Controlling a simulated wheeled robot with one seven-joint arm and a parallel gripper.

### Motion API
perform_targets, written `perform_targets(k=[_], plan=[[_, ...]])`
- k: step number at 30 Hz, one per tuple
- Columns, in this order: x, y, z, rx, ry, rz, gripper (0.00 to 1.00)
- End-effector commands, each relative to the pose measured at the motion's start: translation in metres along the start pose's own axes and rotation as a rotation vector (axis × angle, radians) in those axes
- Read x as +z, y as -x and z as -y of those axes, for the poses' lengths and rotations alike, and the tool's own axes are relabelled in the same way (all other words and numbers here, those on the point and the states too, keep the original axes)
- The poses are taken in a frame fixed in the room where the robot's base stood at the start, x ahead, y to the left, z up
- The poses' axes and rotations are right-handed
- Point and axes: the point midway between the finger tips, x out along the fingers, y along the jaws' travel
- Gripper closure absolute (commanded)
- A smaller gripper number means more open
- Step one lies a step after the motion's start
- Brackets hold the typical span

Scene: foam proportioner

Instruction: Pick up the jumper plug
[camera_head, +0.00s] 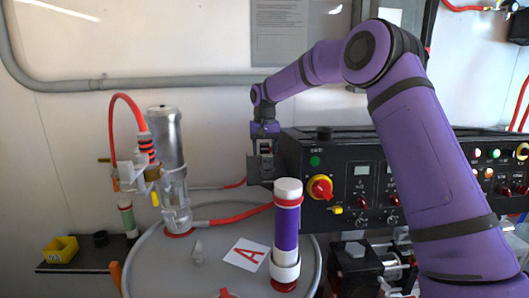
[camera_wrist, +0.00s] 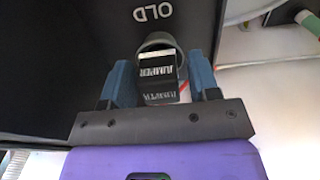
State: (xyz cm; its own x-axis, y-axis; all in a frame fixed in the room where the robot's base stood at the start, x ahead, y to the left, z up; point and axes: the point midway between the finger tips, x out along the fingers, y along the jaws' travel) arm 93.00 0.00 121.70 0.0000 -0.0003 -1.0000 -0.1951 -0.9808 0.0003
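The jumper plug (camera_wrist: 159,75) is a black block with white "JUMPER" lettering. In the wrist view it sits at a round grey socket (camera_wrist: 158,41) on a dark panel, below the white word "OLD". My gripper (camera_wrist: 162,84) has one blue finger on each side of the plug. The fingers are apart, with a visible gap between the plug and the right finger. In the head view my gripper (camera_head: 262,165) is at the left end of the black control box (camera_head: 345,160). I cannot make out the plug there.
A white and purple cylinder (camera_head: 286,230) stands on a round grey lid (camera_head: 160,255), just below my gripper in the head view. A yellow bin (camera_head: 60,249) is on the far-left shelf.

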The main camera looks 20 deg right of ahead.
Motion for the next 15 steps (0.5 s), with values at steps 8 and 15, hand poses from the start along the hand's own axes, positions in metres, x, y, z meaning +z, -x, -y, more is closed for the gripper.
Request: perform_targets(k=[8, 15], plan=[[-0.0001, 0.0004, 0.0000, 0.000, 0.000, 0.000, 0.90], [-0.0003, 0.0041, 0.0001, -0.001, 0.000, -0.002, 0.90]])
